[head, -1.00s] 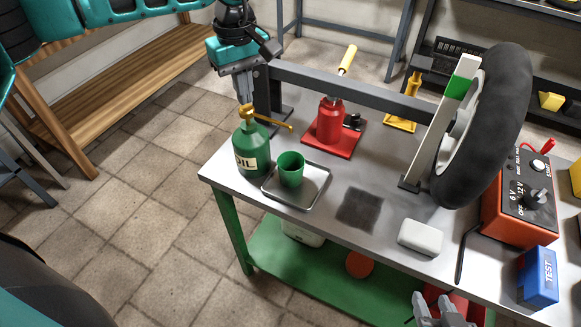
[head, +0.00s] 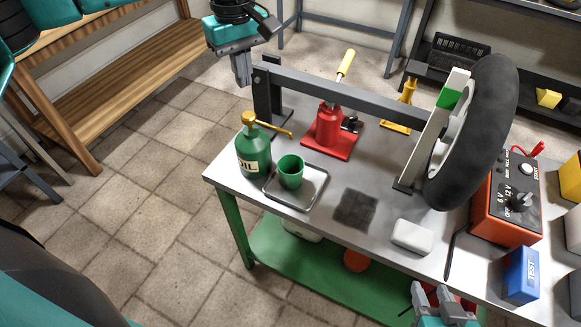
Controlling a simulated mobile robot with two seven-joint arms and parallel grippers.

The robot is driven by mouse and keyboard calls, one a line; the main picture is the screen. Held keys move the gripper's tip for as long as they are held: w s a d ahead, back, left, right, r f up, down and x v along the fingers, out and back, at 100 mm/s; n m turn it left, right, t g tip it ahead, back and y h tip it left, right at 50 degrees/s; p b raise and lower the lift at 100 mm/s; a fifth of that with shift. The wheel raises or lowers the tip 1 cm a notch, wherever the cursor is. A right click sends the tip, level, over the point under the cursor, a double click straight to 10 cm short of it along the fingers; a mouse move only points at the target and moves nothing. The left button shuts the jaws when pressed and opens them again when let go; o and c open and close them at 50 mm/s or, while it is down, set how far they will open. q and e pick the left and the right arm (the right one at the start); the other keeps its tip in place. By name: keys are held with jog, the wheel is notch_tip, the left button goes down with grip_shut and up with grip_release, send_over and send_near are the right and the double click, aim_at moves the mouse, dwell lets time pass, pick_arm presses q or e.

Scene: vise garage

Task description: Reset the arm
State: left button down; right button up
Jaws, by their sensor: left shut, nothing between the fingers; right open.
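My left gripper (head: 242,82) is shut and empty. It hangs above and behind the green oil bottle (head: 253,150), clear of its gold spout cap. The bottle stands upright on the workbench (head: 320,219) near its left edge. My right gripper (head: 440,290) is at the bottom of the head view, in front of the bench, with its fingers apart and nothing seen between them.
A green cup (head: 290,171) stands on a metal tray (head: 305,196) beside the bottle. A red jack (head: 329,124), a wheel (head: 480,130) on a stand, a white block (head: 411,237), an orange-red battery charger (head: 507,207) and a blue tester (head: 521,275) are on the bench.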

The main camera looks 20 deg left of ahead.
pick_arm(q)
jog(key=shift+d+f, duration=0.1)
